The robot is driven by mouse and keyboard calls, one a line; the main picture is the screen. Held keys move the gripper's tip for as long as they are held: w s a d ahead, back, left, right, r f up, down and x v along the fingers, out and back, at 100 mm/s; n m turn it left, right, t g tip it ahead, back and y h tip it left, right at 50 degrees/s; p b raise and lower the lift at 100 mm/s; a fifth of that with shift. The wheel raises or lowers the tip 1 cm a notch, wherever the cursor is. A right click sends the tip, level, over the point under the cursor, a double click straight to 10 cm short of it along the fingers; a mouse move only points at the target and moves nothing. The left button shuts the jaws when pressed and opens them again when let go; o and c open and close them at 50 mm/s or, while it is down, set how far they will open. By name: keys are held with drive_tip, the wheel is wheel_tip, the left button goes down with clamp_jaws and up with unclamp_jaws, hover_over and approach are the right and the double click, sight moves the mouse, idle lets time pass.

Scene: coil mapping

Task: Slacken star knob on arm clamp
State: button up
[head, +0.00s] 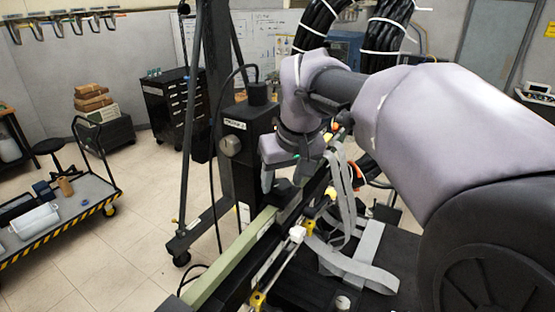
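My gripper (275,182) hangs at the end of my grey-padded arm, over the green-edged rail in the middle of the head view. One grey finger points down; the other is not clear, so I cannot tell its opening. A small dark part (284,186) sits right beside the finger; it may be the star knob, but its shape is too small and partly covered. I cannot tell whether the finger touches it. A black upright block (250,150) stands just left of the gripper, with a round grey knob (230,145) on its side. The arm clamp is not clearly distinguishable.
The long rail (242,262) runs toward the front, with yellow and white fittings. Grey straps (352,262) hang and lie right of it. A black frame post (215,90) and thin cables stand close left.

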clamp_jaws()
drive_tip(key=shift+d, duration=0.1)
drive_tip(key=n+p, duration=0.1)
drive_tip(key=n, duration=0.1)
drive_tip(key=n+g+y+p, duration=0.1)
drive_tip(key=n+p, duration=0.1)
drive_tip(key=shift+w+d+r+y, duration=0.1)
drive_tip(key=shift+r+y, duration=0.1)
drive_tip(key=shift+y, duration=0.1)
drive_tip(key=n+p, duration=0.2)
drive_tip(key=n, duration=0.1)
drive_tip(key=n+g+y+p, duration=0.1)
drive_tip(key=n+p, duration=0.1)
drive_tip(key=shift+w+d+n+g+p, duration=0.1)
drive_tip(key=shift+w+n+g+p, duration=0.05)
drive_tip(key=shift+n+g+p, duration=0.2)
drive_tip(key=n+g+p, duration=0.1)
drive_tip(key=n+p, duration=0.3)
drive_tip(key=shift+w+g+y, duration=0.15)
drive_tip(key=shift+g+y, duration=0.15)
drive_tip(key=shift+g, duration=0.05)
drive_tip(key=n+g+p, duration=0.1)
drive_tip(key=n+p, duration=0.2)
drive_tip(key=shift+w+f+p, duration=0.1)
drive_tip(key=shift+p, duration=0.25)
drive_tip(key=shift+f+n, duration=0.1)
drive_tip(key=shift+n, duration=0.25)
